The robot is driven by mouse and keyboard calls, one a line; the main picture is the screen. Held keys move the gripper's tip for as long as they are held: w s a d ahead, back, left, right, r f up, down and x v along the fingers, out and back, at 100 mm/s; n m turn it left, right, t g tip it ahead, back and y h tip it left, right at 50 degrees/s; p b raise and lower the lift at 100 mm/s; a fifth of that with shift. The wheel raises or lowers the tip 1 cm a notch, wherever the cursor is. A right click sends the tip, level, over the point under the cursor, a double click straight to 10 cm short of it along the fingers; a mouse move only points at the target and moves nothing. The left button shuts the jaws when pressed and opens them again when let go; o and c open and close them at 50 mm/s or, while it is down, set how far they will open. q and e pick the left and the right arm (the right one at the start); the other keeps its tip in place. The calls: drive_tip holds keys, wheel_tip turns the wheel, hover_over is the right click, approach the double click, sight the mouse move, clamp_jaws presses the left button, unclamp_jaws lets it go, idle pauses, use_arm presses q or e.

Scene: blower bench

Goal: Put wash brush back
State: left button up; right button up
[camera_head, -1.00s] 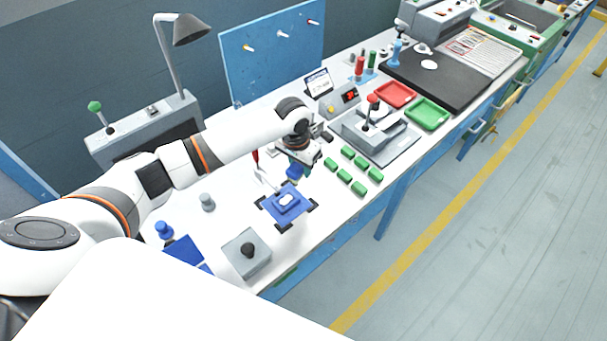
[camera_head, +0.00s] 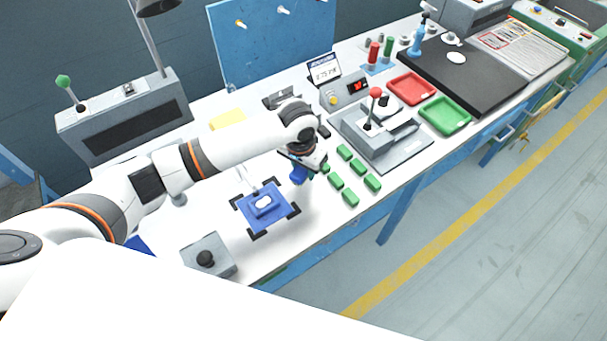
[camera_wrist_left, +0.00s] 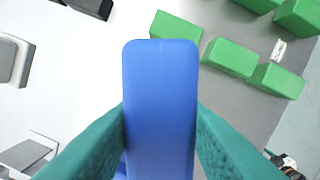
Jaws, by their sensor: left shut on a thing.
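My left gripper (camera_head: 303,166) is shut on a blue, smooth, round-ended thing, which I take to be the wash brush (camera_head: 299,175). In the left wrist view the brush (camera_wrist_left: 160,105) stands between the two teal fingers and fills the middle; its bristles cannot be made out. The gripper is above the white bench, between the blue fixture and the green blocks. No resting place for the brush can be clearly identified. My right gripper is not in view.
Several green blocks (camera_head: 349,198) lie just right of the gripper. A blue fixture (camera_head: 285,209) with a white part is in front. A grey machine with a red-knobbed lever (camera_head: 370,128), a red tray (camera_head: 408,88) and a green tray (camera_head: 444,117) stand further right. A grey box (camera_head: 209,256) is at the front edge.

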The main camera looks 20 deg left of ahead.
sight(304, 177)
use_arm(q)
drive_tip(key=shift+f, duration=1.9)
drive_tip(key=o, duration=0.9)
drive_tip(key=shift+f, duration=0.1)
drive_tip(key=r, duration=0.4)
drive_tip(key=s+r, duration=0.1)
drive_tip(key=r, duration=0.7)
drive_tip(key=shift+s+a+r, duration=0.15)
